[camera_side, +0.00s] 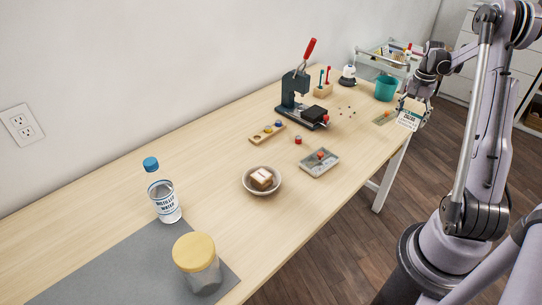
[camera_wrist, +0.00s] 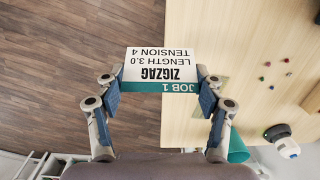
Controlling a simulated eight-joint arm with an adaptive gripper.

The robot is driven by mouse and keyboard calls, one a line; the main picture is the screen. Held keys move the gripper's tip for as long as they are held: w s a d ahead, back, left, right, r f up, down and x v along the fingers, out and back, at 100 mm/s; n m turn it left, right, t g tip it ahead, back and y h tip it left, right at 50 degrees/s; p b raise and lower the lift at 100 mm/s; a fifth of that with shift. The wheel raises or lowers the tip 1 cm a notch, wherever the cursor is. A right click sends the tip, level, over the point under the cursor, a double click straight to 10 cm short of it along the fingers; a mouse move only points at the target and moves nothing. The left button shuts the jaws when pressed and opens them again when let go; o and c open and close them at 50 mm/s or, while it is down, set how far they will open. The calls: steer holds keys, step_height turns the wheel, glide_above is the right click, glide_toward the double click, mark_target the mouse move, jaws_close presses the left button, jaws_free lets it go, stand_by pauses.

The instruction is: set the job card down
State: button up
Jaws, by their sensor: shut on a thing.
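The job card (camera_side: 408,120) is white with a teal band. In the wrist view the card (camera_wrist: 158,68) reads "JOB 1 ZIGZAG LENGTH 3.0 TENSION 4", upside down. My gripper (camera_side: 416,103) is shut on it, with one finger pad at each side edge. In the side view the card hangs tilted at the table's right front edge. In the wrist view it spans the boundary between the wooden floor and the table (camera_wrist: 240,60). Whether it touches the table I cannot tell.
A green patch with a small orange thing (camera_side: 384,118) lies beside the card. A teal bucket (camera_side: 386,88) stands behind it. A press with a red handle (camera_side: 302,95), a grey tray (camera_side: 319,163), a bowl (camera_side: 262,190) and a bottle (camera_side: 163,195) stand further left. Bare wood lies between them.

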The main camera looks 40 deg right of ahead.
glide_above(372, 138)
step_height(372, 138, down, 6)
steer(key=shift+f, duration=2.15)
steer(key=shift+f, duration=0.15)
steer(key=o, duration=0.7)
steer(key=shift+o, duration=0.2)
